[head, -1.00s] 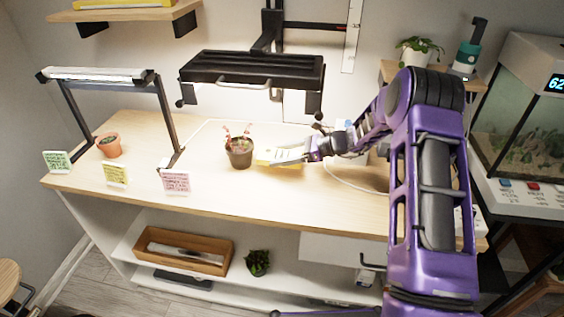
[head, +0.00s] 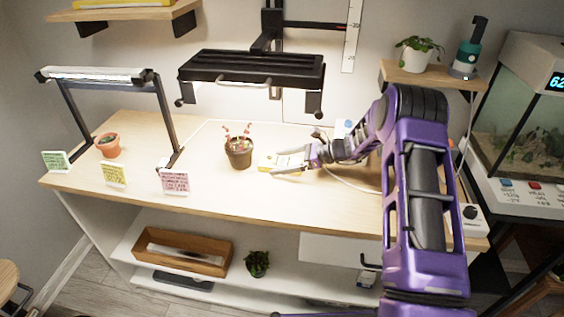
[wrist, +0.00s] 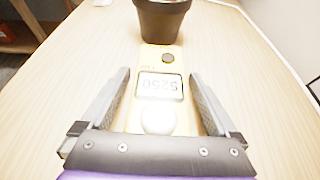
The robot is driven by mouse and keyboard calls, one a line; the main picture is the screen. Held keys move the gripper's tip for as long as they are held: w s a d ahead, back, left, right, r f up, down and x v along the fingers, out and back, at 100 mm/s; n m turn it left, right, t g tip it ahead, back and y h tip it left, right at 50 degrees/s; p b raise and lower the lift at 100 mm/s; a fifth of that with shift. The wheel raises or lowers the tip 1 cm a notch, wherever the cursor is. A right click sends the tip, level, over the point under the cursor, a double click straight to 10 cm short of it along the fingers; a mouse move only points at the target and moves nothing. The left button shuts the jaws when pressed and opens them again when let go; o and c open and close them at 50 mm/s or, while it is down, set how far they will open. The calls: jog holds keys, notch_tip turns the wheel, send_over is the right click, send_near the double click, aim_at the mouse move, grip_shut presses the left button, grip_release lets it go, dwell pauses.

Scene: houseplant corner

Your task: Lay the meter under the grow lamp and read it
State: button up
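The yellow meter (head: 268,161) lies on the wooden bench top, just right of the dark-potted plant (head: 238,153) and below the black grow lamp (head: 250,72). In the wrist view the meter (wrist: 160,60) shows a pale round dome, a lit display and a dark button near the pot. The display digits appear upside down and look like 5250, though I am not certain. My gripper (head: 289,165) is low at the meter's right end. In the wrist view its fingers (wrist: 160,85) stand either side of the meter, with narrow gaps showing.
A second lamp (head: 100,75) on a black frame stands at left over a terracotta pot (head: 109,146). Small cards, including a pink one (head: 174,181), line the front edge. An aquarium (head: 525,110) stands at right.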

jog(key=shift+r, duration=0.1)
jog(key=shift+d+r, duration=0.1)
jog(key=shift+r, duration=0.1)
jog(key=p+v, duration=0.1)
jog(key=v, duration=1)
jog(key=shift+d, duration=0.4)
